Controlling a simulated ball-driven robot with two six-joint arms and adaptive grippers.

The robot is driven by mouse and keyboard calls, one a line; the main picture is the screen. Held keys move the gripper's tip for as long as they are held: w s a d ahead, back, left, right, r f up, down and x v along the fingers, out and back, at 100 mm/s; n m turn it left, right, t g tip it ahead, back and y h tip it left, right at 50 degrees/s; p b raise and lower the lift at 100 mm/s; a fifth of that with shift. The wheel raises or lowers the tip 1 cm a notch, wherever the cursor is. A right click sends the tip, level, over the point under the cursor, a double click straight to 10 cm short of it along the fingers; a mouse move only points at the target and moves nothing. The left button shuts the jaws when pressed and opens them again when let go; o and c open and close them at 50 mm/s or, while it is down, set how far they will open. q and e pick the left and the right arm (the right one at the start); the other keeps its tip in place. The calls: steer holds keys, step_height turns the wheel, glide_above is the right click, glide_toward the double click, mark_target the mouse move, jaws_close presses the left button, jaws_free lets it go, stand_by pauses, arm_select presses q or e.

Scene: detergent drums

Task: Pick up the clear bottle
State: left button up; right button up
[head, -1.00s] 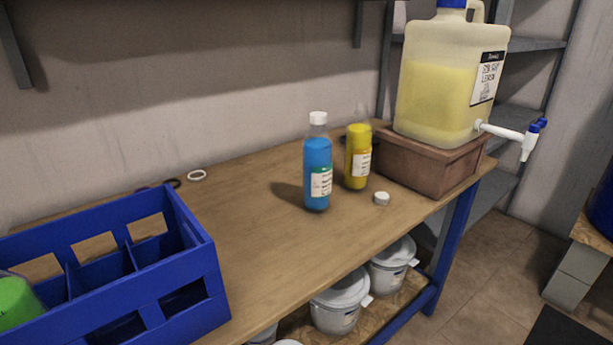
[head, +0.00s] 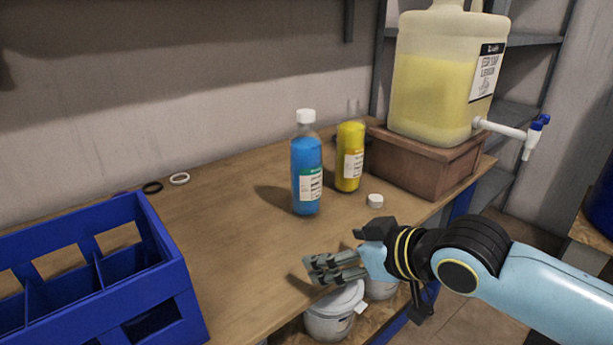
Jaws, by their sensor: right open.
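A clear bottle with blue liquid and a white cap (head: 306,165) stands upright on the wooden bench. A second see-through bottle, holding yellow liquid (head: 350,158), stands upright just right of it with its top uncapped. Both have white labels; I cannot tell which one the task means. A loose white cap (head: 375,201) lies in front of the yellow one. My right gripper (head: 312,270) is open and empty at the bench's front edge, below and in front of the bottles, its fingers pointing left. It touches neither bottle. My left gripper is not in view.
A blue divided crate (head: 170,300) sits at the bench's left. A large yellow-liquid drum (head: 433,90) with a tap stands on a brown block (head: 415,165) at the right. Rings (head: 179,179) lie at the back. White buckets (head: 333,318) are below. The bench (head: 225,235) is clear between.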

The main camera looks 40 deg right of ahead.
mark_target(318, 163)
steer(key=w+d+r+t, duration=0.2)
steer(key=w, duration=0.1)
steer(key=w+d+r+t, duration=0.1)
steer(key=shift+w+d+y, duration=0.1)
steer(key=shift+w+y, duration=0.3)
steer(key=w+d+r+t+b, duration=0.1)
steer(key=w, duration=0.1)
steer(key=w+d+r+t+b, duration=0.1)
steer(key=w+b, duration=0.1)
steer(key=w, duration=0.1)
steer(key=w+d+r+t+b, duration=0.1)
steer(key=w+r, duration=0.1)
steer(key=shift+w+d+t+y+b, duration=0.15)
steer(key=shift+d+t+y+b, duration=0.15)
steer(key=shift+d+b, duration=0.1)
steer(key=shift+w+a+r+b, duration=0.15)
steer(key=shift+w+r+b, duration=0.15)
steer(key=shift+w+b, duration=0.35)
steer(key=w+b, duration=0.2)
steer(key=w, duration=0.1)
steer(key=w+b, duration=0.1)
steer(key=shift+w+a, duration=0.25)
steer(key=shift+a, duration=0.15)
steer(key=shift+w+r+b, duration=0.15)
steer(key=shift+b, duration=0.15)
steer(key=shift+r, duration=0.15)
